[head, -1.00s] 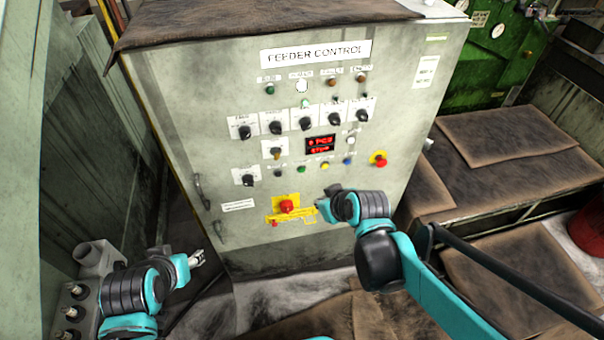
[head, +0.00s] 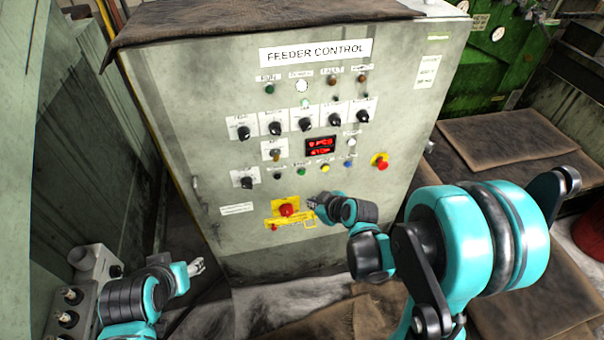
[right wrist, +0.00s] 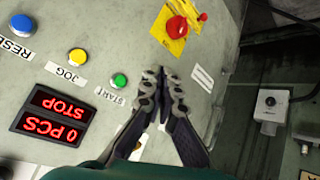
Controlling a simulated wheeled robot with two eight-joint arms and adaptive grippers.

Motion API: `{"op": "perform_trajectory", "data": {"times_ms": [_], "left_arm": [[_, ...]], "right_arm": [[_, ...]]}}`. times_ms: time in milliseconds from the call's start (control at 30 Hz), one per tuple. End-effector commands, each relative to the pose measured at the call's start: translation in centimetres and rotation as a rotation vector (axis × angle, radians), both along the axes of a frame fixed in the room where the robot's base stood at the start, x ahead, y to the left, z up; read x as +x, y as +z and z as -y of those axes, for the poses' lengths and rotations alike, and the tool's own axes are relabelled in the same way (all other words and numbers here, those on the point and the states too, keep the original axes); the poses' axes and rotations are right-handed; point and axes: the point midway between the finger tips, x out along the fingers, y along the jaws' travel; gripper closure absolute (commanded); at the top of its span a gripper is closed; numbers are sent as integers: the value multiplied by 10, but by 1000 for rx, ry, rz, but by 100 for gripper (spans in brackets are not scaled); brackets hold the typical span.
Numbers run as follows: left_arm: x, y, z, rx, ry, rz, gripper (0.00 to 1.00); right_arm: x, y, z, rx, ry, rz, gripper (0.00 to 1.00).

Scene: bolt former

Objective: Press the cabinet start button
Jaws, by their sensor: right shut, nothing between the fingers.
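The grey cabinet (head: 225,100) labelled FEEDER CONTROL stands in front of me. Its green start button (head: 301,170) sits in the lower button row. In the right wrist view the green button (right wrist: 119,80), labelled START, is left of the fingertips, beside its label. My right gripper (head: 313,203) is shut and empty, below and slightly right of the button in the head view. Its closed fingers (right wrist: 163,76) fill the middle of the right wrist view; contact with the panel cannot be told. My left gripper (head: 197,267) is low at left, away from the panel; its jaw state is unclear.
Beside the start button are a yellow jog button (right wrist: 76,56) and a blue reset button (right wrist: 21,21). A red switch on a yellow plate (head: 287,208) is left of my right gripper. A red emergency button (head: 380,161) is at right. The display (head: 321,146) is lit red.

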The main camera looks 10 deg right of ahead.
Motion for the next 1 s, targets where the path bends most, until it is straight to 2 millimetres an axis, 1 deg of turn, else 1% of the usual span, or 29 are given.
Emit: {"op": "perform_trajectory", "data": {"times_ms": [133,267,500,700,833,1000], "left_arm": [[0,0,0,0,0,0,51],[0,1,0,0,0,0,51],[0,4,0,0,0,0,51],[0,3,0,0,0,0,51],[0,2,0,0,0,0,51],[0,2,0,0,0,0,51]], "right_arm": [[4,0,0,0,0,0,100],[17,0,0,1,1,-1,100],[52,1,0,-1,0,-1,100],[75,0,0,-1,0,-1,100],[84,0,0,-1,0,-1,100],[88,0,0,0,-1,-1,100]]}}
